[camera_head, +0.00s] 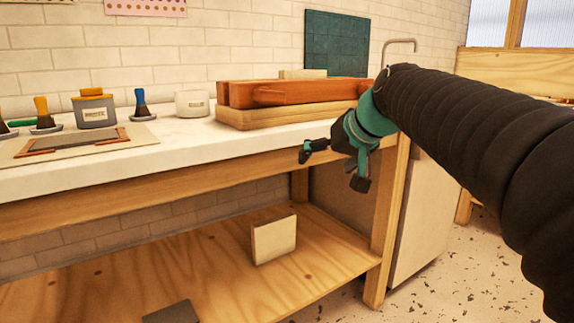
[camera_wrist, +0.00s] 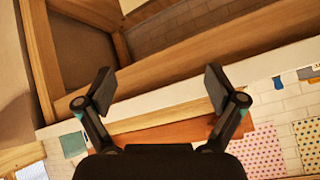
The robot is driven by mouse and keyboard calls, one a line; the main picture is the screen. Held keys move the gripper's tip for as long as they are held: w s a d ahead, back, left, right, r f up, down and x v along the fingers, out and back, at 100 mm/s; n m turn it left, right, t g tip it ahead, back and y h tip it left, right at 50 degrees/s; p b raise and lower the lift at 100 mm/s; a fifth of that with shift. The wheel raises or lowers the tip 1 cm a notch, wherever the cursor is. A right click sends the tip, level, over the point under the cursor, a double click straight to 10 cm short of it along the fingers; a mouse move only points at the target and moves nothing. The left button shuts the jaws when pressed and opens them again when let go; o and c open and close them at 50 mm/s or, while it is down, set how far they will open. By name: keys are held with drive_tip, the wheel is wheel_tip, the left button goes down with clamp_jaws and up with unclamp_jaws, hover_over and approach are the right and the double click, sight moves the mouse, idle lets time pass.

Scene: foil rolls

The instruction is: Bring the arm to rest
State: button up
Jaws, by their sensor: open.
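My gripper (camera_head: 335,168) is at the end of my black-sleeved arm, which reaches in from the right in the head view. It hangs in front of the bench's right front edge, beside the front leg. In the wrist view my gripper (camera_wrist: 160,92) has its two fingers spread wide apart, with nothing between them. The wrist view is turned over, with the wall low in the picture. The bench's wooden frame and white worktop edge pass behind the fingers.
The white worktop (camera_head: 190,142) carries a reddish-brown wooden piece (camera_head: 300,93) on a pale board (camera_head: 285,115), a grey jar (camera_head: 94,112), a white pot (camera_head: 192,104) and brushes. A cream block (camera_head: 273,239) stands on the lower shelf (camera_head: 220,275). Speckled floor (camera_head: 450,270) lies open at the right.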

drive_tip(key=s+d+f+g+h+p, duration=0.1)
drive_tip(key=s+d+f, duration=0.1)
drive_tip(key=s+f, duration=0.4)
drive_tip(key=s+d+f+g+h+p, duration=0.1)
drive_tip(key=s+f, duration=0.5)
drive_tip(key=s, duration=0.6)
drive_tip(key=s+d+f+m+h+p, duration=0.1)
drive_tip(key=s+d+f+h+p, duration=0.1)
drive_tip(key=s+f, duration=0.4)
drive_tip(key=shift+s+d+f+g+h+p, duration=0.15)
drive_tip(key=shift+s+d+g+h+p, duration=0.35)
drive_tip(key=shift+s+d, duration=0.85)
